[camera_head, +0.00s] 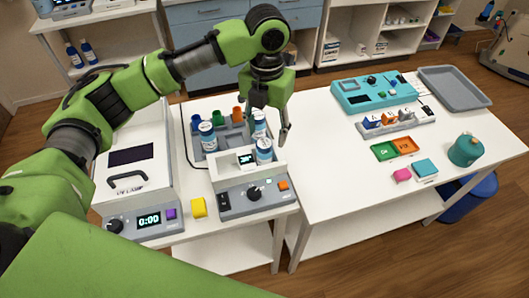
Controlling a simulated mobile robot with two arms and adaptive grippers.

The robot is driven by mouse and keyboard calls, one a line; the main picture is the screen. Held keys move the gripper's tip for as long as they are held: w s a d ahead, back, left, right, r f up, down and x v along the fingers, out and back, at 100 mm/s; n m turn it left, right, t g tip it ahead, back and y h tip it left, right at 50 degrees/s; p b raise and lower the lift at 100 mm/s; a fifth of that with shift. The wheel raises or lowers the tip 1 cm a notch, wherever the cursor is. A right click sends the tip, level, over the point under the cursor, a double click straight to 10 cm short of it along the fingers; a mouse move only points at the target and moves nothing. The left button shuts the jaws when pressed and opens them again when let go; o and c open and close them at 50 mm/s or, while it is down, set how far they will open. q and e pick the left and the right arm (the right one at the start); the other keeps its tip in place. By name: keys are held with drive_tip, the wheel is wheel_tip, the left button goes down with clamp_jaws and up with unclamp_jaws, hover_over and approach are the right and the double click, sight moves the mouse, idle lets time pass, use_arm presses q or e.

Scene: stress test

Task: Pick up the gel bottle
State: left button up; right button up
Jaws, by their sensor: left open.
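Several white bottles with blue labels stand on the left table; I cannot tell from the labels which is the gel bottle. One bottle (207,137) is at the left of the grey rack (227,135). Another bottle (259,127) is right by my left gripper, partly hidden by it. A third bottle (264,151) stands in the device with a dial (253,196), just below the gripper in the picture. My left gripper (268,126) is open and points down over the rack's right end. I cannot tell whether it touches a bottle. My right gripper is not in view.
The right table holds a teal device (372,92), a grey tray (454,87), green and orange cards (395,148), and a teal rounded container (465,151). Its middle is mostly clear.

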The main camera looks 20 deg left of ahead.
sight(265, 143)
use_arm(q)
drive_tip(key=f, duration=0.2)
drive_tip(key=f+p, duration=0.1)
drive_tip(key=f, duration=0.1)
drive_tip(key=shift+s+a+f+p, duration=0.2)
drive_tip(key=shift+p, duration=0.1)
drive_tip(key=shift+f, duration=0.3)
drive_tip(key=c, duration=1.2)
drive_tip(key=shift+r, duration=0.1)
drive_tip(key=shift+c, duration=0.2)
